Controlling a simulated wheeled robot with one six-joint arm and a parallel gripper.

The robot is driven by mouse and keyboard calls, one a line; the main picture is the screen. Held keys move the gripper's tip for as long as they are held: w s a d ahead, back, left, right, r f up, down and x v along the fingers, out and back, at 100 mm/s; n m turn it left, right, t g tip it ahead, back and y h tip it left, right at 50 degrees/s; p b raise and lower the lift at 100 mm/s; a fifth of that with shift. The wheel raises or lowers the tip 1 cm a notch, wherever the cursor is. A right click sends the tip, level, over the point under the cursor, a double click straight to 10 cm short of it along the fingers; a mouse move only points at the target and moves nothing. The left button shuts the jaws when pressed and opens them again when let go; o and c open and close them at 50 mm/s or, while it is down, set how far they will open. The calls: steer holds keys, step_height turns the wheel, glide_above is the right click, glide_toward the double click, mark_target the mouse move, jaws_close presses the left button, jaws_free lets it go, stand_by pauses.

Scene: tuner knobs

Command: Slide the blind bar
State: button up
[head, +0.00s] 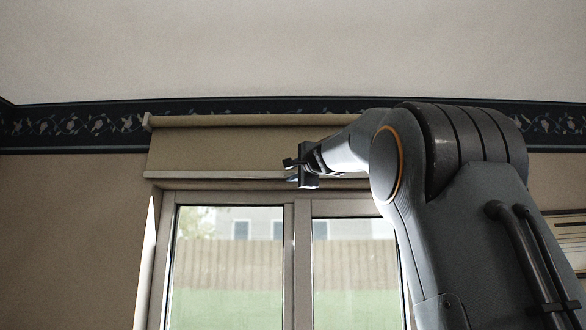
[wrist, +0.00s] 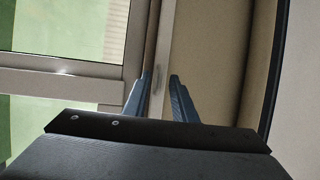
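The blind bar (head: 220,175) is a pale horizontal strip along the bottom of the beige blind (head: 200,148), just above the window. In the wrist view the bar (wrist: 162,50) runs up the picture, with the blind fabric (wrist: 205,50) to its right. My gripper (head: 291,171) is at the bar's height, near the middle of the window. In the wrist view its two blue-grey fingers (wrist: 160,77) are apart, one on each side of the bar's line. I cannot tell whether they touch the bar or how deep it sits between them.
The two-pane window (head: 230,260) lies below the bar, with a pale frame and a centre post. A top rail (head: 240,120) holds the blind above. A dark patterned border (head: 70,126) runs under the ceiling. A framed picture (head: 570,240) hangs at the far right.

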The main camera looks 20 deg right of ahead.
steer(key=shift+w, duration=0.15)
steer(key=shift+c, duration=0.5)
jaws_close()
stand_by(0.9)
